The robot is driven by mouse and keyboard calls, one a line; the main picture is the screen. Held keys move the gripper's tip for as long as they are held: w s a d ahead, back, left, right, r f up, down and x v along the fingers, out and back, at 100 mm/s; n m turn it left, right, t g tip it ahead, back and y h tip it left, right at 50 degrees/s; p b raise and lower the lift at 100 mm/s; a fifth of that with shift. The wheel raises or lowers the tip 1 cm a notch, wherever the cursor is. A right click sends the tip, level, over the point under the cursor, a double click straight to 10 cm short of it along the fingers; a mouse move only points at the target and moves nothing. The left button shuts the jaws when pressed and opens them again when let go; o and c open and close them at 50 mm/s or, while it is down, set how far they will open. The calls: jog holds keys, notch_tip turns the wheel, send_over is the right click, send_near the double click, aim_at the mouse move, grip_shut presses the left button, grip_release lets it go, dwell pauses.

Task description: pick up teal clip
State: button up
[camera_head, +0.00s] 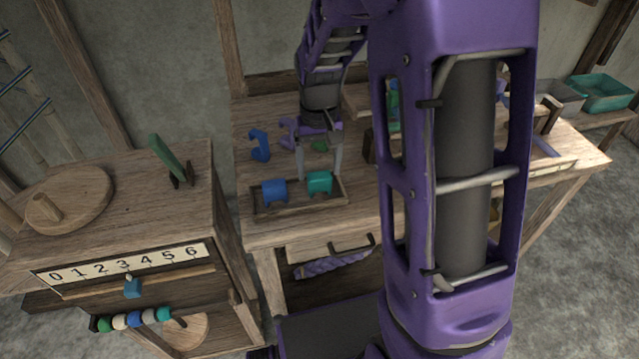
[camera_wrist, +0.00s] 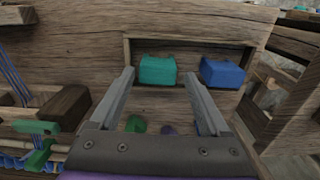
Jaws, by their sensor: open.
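The teal clip (camera_head: 319,182) sits in a shallow wooden tray (camera_head: 268,212) on the workbench, to the right of a blue clip (camera_head: 274,190). In the wrist view the teal clip (camera_wrist: 158,70) lies just beyond the fingertips, between their lines, with the blue clip (camera_wrist: 221,72) to its right. I cannot tell whether a fingertip touches the tray.
A blue hook-shaped piece (camera_head: 260,146) and a purple piece (camera_head: 288,134) stand behind the tray. A green piece (camera_head: 319,145) lies near my gripper. A side cabinet (camera_head: 110,215) with a number strip stands at left. A teal bin (camera_head: 602,92) is at far right.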

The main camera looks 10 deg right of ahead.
aim_at(320, 175)
jog(key=f, duration=0.3)
jog(key=f+b, duration=0.1)
jog(key=f, duration=0.1)
jog(key=shift+w+d, duration=0.15)
jog(key=shift+w, duration=0.2)
jog(key=c, duration=1.1)
